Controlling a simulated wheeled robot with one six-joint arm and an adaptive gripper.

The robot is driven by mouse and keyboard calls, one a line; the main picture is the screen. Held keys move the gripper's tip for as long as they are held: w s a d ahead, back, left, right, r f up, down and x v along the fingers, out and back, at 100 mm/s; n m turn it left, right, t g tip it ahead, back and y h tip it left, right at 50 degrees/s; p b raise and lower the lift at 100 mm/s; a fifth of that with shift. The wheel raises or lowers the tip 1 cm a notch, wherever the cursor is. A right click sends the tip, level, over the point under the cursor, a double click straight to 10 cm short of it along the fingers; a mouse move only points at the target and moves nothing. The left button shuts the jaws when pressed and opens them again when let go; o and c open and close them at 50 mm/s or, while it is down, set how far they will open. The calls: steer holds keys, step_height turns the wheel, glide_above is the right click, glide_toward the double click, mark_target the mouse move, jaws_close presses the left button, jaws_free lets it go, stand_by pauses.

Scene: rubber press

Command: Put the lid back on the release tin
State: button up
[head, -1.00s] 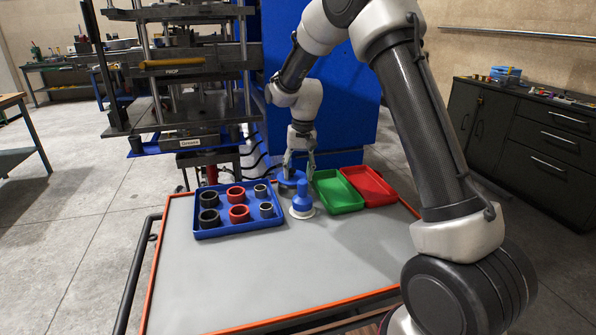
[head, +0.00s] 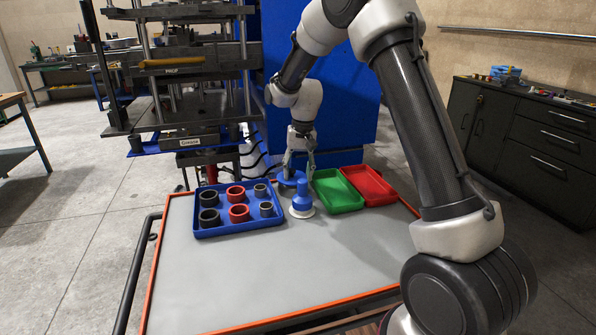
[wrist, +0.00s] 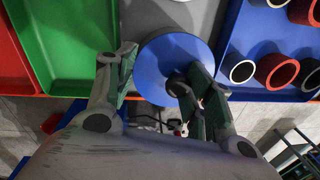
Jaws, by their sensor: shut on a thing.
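My gripper (head: 298,170) is at the back edge of the table, pointing down. In the wrist view its fingers (wrist: 160,72) reach over a round blue lid (wrist: 160,53) and are shut on it. In the head view the lid (head: 288,180) shows partly, below the fingers. Just in front of it stands a blue tapered piece with a pale round base (head: 302,203), upright on the table; I cannot tell if this is the release tin. What is under the lid is hidden.
A blue tray (head: 236,228) with several black, red and grey rings lies to the left. A green tray (head: 338,192) and a red tray (head: 368,186) lie to the right. The grey table (head: 270,275) is clear in front. The press (head: 185,90) stands behind.

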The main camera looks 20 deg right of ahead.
stand_by(0.4)
steer(key=o, duration=1.2)
steer(key=shift+o, duration=0.2)
steer(key=o, duration=0.5)
steer(key=shift+r, duration=0.1)
steer(key=shift+r, duration=3.4)
